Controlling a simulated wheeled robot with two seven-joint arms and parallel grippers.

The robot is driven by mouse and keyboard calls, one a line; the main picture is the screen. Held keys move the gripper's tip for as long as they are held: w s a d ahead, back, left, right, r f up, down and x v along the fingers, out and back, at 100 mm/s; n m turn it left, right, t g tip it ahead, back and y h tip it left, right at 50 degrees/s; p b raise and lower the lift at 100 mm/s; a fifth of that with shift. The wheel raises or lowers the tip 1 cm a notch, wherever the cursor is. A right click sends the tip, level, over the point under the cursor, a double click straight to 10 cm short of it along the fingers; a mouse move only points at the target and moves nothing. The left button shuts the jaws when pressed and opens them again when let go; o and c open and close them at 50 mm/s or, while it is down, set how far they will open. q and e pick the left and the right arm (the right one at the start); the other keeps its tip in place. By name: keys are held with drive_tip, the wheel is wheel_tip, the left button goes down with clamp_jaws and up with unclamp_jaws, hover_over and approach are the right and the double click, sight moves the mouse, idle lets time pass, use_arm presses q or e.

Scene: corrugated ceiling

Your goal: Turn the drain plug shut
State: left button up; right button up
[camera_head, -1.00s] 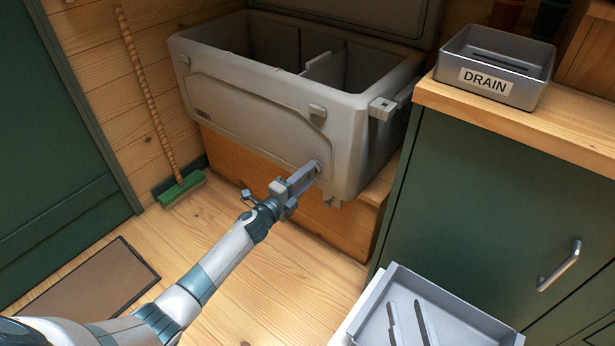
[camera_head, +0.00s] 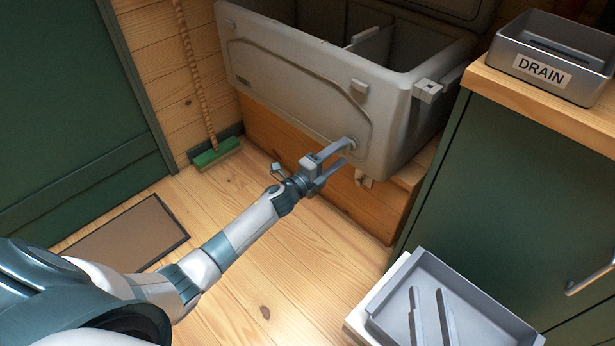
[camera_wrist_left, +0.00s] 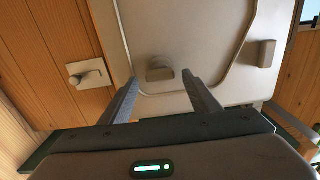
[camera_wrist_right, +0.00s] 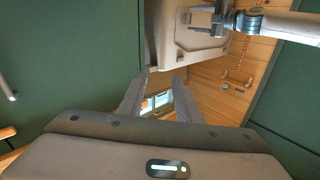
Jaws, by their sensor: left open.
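The drain plug (camera_head: 351,143) is a small grey knob low on the front of the large grey cooler box (camera_head: 290,75), near its right corner. My left gripper (camera_head: 348,152) is open at the plug, one finger overlapping it in the head view. In the left wrist view the plug (camera_wrist_left: 160,70) shows as a block between and just beyond the two fingertips; contact cannot be told. My right gripper (camera_wrist_right: 161,76) is open and empty, seen only in its own wrist view, with the cooler and my left gripper (camera_wrist_right: 212,28) farther off.
The cooler sits on a wooden base (camera_head: 300,150) with a small fitting (camera_head: 364,179) below the plug. A green cabinet (camera_head: 490,190) stands close on the right, bearing a DRAIN tray (camera_head: 590,85). A slotted grey tray (camera_head: 390,325) is at front.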

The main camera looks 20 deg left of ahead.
use_arm(q)
drive_tip(key=p+v, duration=0.1)
drive_tip(key=v, duration=1.4)
drive_tip(key=shift+s, duration=0.35)
use_arm(e)
drive_tip(key=f+g, duration=0.1)
drive_tip(key=f, duration=0.1)
drive_tip(key=d+f+g, duration=0.1)
drive_tip(key=f+g+h, duration=0.1)
drive_tip(key=f, duration=0.1)
drive_tip(key=shift+s+d+f, duration=0.15)
drive_tip(key=shift+s+f, duration=0.1)
drive_tip(key=shift+f, duration=0.1)
use_arm(q)
drive_tip(key=shift+a, duration=0.15)
